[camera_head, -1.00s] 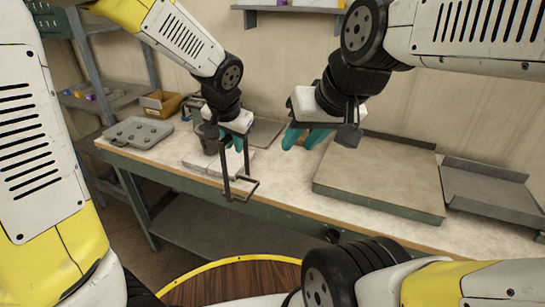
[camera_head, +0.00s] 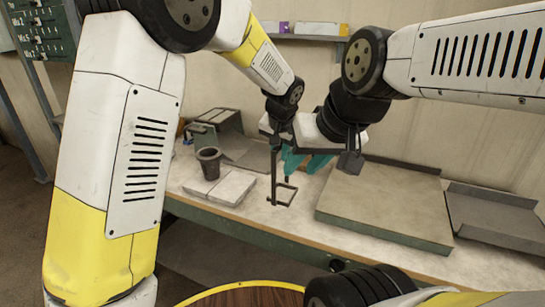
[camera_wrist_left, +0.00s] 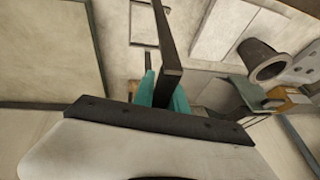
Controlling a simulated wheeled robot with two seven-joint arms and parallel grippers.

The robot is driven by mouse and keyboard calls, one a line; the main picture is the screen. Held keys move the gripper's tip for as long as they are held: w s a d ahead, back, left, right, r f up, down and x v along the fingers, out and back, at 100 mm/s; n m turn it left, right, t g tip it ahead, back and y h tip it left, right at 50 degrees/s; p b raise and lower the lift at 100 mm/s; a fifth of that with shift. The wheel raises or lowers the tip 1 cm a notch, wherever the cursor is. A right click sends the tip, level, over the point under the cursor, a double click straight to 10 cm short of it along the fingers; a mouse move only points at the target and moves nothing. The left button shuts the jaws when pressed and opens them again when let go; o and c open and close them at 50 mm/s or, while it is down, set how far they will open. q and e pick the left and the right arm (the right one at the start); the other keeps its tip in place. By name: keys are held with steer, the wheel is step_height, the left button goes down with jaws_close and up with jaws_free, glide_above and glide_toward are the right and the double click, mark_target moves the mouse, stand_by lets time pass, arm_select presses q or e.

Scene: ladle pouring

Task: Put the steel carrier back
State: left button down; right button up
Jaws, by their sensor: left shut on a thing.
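The steel carrier (camera_head: 274,180) is a dark upright bar with a square loop at its foot. My left gripper (camera_wrist_left: 165,90) is shut on its upper part with teal fingers, and the bar also shows in the left wrist view (camera_wrist_left: 168,50). In the head view the loop appears over the bench between the white slabs and the large tray; I cannot tell whether it touches. My right gripper (camera_head: 305,162) is close on the right, teal fingers apart, with nothing seen held. The left fingers are mostly hidden in the head view.
A dark crucible (camera_head: 208,163) stands upright on pale slabs (camera_head: 222,188) left of the carrier. A large flat tray (camera_head: 385,205) and a grey metal tray (camera_head: 490,218) fill the bench's right. A wall shelf (camera_head: 305,36) is behind the arms. Bare bench (camera_head: 255,210) lies near the loop.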

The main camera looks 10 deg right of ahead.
arm_select(q)
steer(key=shift+w+d+f, duration=0.1)
steer(key=shift+d+f, duration=0.05)
steer(key=shift+f, duration=0.75)
steer(key=shift+d+f, duration=0.1)
steer(key=shift+f, duration=0.75)
steer(key=c, duration=1.3)
jaws_free()
steer(key=shift+f, duration=0.2)
steer(key=shift+c, duration=0.2)
